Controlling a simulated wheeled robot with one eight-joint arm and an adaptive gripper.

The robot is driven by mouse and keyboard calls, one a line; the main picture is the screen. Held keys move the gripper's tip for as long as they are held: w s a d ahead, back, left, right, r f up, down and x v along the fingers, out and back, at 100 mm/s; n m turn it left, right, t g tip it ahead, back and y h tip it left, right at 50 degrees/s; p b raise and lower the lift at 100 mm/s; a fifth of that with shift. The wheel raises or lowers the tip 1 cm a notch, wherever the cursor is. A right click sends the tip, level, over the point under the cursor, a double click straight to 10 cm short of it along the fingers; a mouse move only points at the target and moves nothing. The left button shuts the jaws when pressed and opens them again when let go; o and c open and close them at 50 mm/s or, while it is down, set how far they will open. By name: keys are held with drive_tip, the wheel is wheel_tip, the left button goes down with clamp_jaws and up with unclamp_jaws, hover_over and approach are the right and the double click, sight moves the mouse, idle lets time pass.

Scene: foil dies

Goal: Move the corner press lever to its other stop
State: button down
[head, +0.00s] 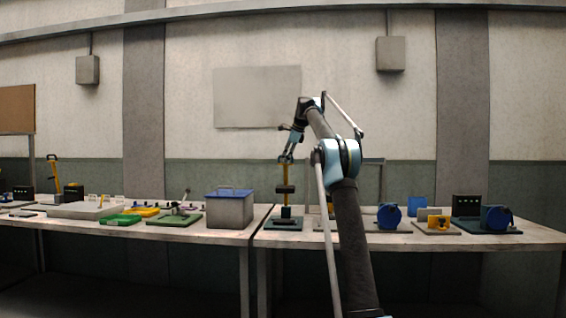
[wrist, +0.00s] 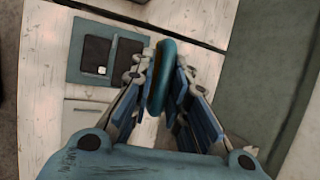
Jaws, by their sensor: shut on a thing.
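A press (head: 285,189) with a yellow upper part and dark blocks stands on a green base plate at the left end of the right-hand table. My gripper (head: 287,156) is at the top of this press in the head view. In the wrist view my gripper (wrist: 165,85) is shut on a rounded teal-blue handle (wrist: 160,75), which appears to be the press lever's grip. Below it the press's teal base plate (wrist: 74,68) with a dark block shows. The lever's pivot and stops are hidden or too small to tell.
A grey box with a blue lid (head: 230,208) stands just left of the press on the other table. Blue round devices (head: 389,216) and a yellow fixture (head: 438,222) sit to the right. Another yellow-levered press (head: 55,176) stands far left.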

drive_tip(key=shift+w+d, duration=0.35)
drive_tip(key=shift+w, duration=0.05)
drive_tip(key=c, duration=1.7)
unclamp_jaws()
drive_tip(key=shift+o, duration=0.2)
drive_tip(key=shift+w+d+f, duration=0.1)
drive_tip(key=shift+w+f, duration=0.05)
drive_tip(key=shift+s+a, duration=0.2)
drive_tip(key=shift+a, duration=0.1)
drive_tip(key=v, duration=0.7)
drive_tip(key=shift+r, duration=0.25)
